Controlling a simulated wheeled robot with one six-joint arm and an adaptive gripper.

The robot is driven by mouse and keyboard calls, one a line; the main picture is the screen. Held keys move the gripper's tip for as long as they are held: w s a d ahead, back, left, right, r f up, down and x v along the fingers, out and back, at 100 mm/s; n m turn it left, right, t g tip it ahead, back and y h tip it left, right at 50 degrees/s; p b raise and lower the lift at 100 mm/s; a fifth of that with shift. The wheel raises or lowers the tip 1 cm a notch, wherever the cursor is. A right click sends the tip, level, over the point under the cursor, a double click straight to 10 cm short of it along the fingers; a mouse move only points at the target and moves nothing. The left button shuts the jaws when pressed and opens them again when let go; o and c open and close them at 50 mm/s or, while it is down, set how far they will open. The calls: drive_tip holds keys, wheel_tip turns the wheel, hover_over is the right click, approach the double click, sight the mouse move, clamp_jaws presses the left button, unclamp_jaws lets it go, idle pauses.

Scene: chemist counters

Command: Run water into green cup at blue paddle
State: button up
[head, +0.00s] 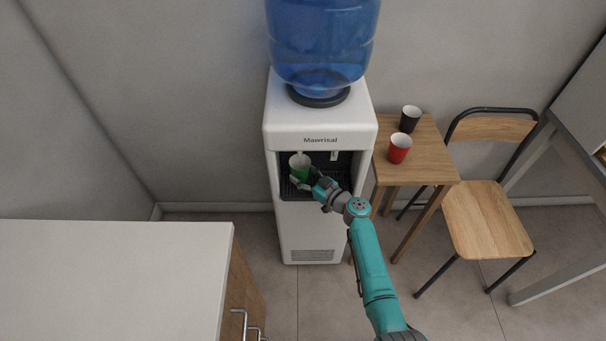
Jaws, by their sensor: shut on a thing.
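The green cup (299,169) is inside the recess of the white water dispenser (319,227), on its left side. My gripper (302,182) is shut on the green cup and comes in from the lower right. The cup looks close to upright, with its open rim near the left tap (299,153). A second, pale tap (334,155) shows to the right in the recess. The blue paddle's colour does not show clearly; the cup and recess shadow hide the area behind the cup. I cannot tell whether water is running or in the cup.
A blue bottle (322,40) tops the dispenser. A small wooden table (425,156) to its right holds a red cup (399,148) and a black cup (410,118). A chair (487,220) stands further right. A white counter (110,275) is at the lower left.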

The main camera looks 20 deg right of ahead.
idle(0.5)
drive_tip(key=shift+s+a, duration=0.25)
drive_tip(key=shift+s, duration=0.55)
drive_tip(key=shift+s+a, duration=0.3)
drive_tip(key=shift+s, duration=0.45)
drive_tip(key=shift+s+a, duration=0.25)
drive_tip(key=shift+s, duration=0.55)
drive_tip(key=s+a, duration=0.1)
drive_tip(key=s, duration=0.2)
drive_tip(key=s+a, duration=0.1)
drive_tip(key=s, duration=0.2)
drive_tip(key=s+a, duration=0.1)
drive_tip(key=s, duration=0.2)
drive_tip(key=shift+s, duration=0.3)
drive_tip(key=shift+d, duration=0.1)
idle(0.8)
drive_tip(key=shift+w+d+m+h, duration=0.1)
drive_tip(key=shift+d+m+h, duration=0.2)
drive_tip(key=shift+d+h, duration=0.1)
drive_tip(key=d+f+m+t+h, duration=0.1)
drive_tip(key=d+f+m+h, duration=0.1)
drive_tip(key=d+m+h, duration=0.2)
drive_tip(key=d+h, duration=0.2)
drive_tip(key=d, duration=0.1)
drive_tip(key=shift+s+t, duration=0.35)
drive_tip(key=shift+t, duration=0.05)
drive_tip(key=shift+s+d+f+m+h, duration=0.2)
drive_tip(key=shift+d+f+m+h, duration=0.25)
drive_tip(key=shift+d, duration=0.2)
